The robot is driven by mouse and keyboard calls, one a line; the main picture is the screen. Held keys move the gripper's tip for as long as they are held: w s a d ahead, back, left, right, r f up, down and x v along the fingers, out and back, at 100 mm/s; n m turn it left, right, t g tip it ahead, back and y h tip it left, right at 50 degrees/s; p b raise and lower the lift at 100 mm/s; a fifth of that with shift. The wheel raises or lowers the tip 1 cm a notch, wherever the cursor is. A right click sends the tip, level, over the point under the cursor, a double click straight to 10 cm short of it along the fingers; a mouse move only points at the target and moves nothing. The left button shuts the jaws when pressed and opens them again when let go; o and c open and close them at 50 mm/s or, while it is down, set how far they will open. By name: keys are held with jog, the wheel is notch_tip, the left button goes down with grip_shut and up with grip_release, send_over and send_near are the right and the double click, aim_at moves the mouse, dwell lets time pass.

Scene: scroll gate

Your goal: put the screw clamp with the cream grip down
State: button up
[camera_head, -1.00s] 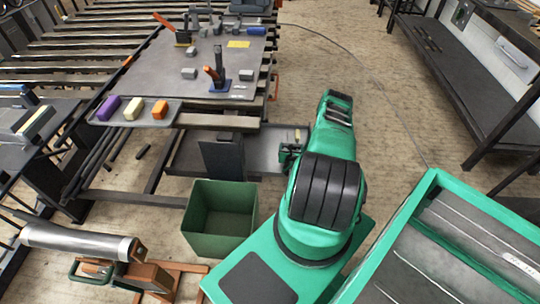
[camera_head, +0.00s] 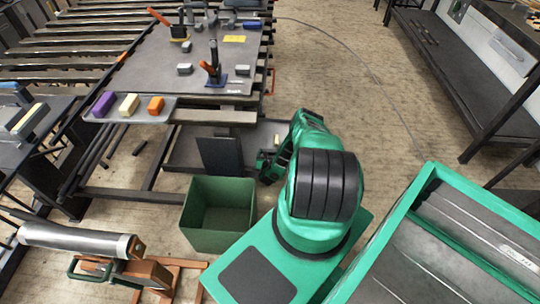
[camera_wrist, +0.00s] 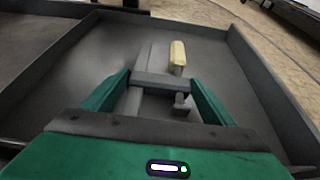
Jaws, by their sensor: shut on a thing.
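The screw clamp (camera_wrist: 160,79) has a grey metal frame and a cream grip (camera_wrist: 178,53). My gripper (camera_wrist: 158,84) is shut on its grey frame, and the cream grip points away from my wrist. In the wrist view the clamp is over a grey walled tray (camera_wrist: 85,72). I cannot tell whether the clamp touches the tray floor. The clamp is hard to make out there.
A green open bin (camera_head: 218,213) stands in front of the tray. The worktable (camera_head: 140,75) carries clamps with orange handles (camera_head: 210,69) and grey blocks. A smaller tray (camera_head: 160,116) holds purple, cream and orange blocks. Open floor (camera_head: 340,95) lies right of the table.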

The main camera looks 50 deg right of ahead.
jog(key=shift+d+f, duration=0.1)
jog(key=shift+f, duration=0.4)
jog(key=o, duration=1.9)
jog(key=shift+c, duration=0.2)
jog(key=v, duration=1.2)
